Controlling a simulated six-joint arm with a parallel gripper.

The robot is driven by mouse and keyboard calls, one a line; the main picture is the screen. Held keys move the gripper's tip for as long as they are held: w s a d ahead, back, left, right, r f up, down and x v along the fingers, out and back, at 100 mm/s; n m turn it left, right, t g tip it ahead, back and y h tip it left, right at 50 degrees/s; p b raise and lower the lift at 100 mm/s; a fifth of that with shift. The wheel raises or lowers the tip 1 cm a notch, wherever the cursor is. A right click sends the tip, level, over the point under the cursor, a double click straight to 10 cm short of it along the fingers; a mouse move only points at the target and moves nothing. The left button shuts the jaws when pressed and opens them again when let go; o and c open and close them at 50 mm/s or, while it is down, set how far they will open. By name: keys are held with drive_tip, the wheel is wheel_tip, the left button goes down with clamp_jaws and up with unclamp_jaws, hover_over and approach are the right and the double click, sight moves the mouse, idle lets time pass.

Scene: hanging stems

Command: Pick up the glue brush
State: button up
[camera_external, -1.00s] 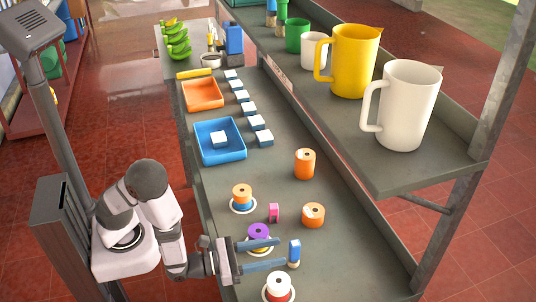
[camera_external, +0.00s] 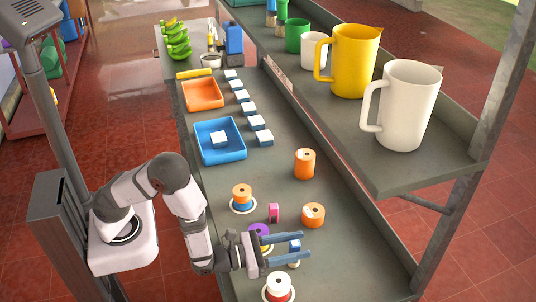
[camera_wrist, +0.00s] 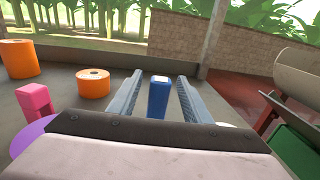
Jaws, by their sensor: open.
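A small upright blue-topped piece with a pale lower end (camera_external: 295,246), which looks like the glue brush, stands near the front of the grey bench. My gripper (camera_external: 304,245) is open, with one finger on each side of it. In the wrist view the blue top (camera_wrist: 158,98) shows between the two fingers (camera_wrist: 160,78), with a gap visible on both sides.
A purple spool (camera_external: 260,230) is close beside my gripper. A white-topped spool (camera_external: 279,284) stands in front, and a pink block (camera_external: 274,212) and orange spool (camera_external: 313,214) behind. The shelf (camera_external: 400,182) with jugs overhangs the bench's right side.

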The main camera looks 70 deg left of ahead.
clamp_jaws()
drive_tip(key=shift+r, duration=0.1)
drive_tip(key=shift+r+b, duration=0.45)
drive_tip(key=shift+r, duration=4.45)
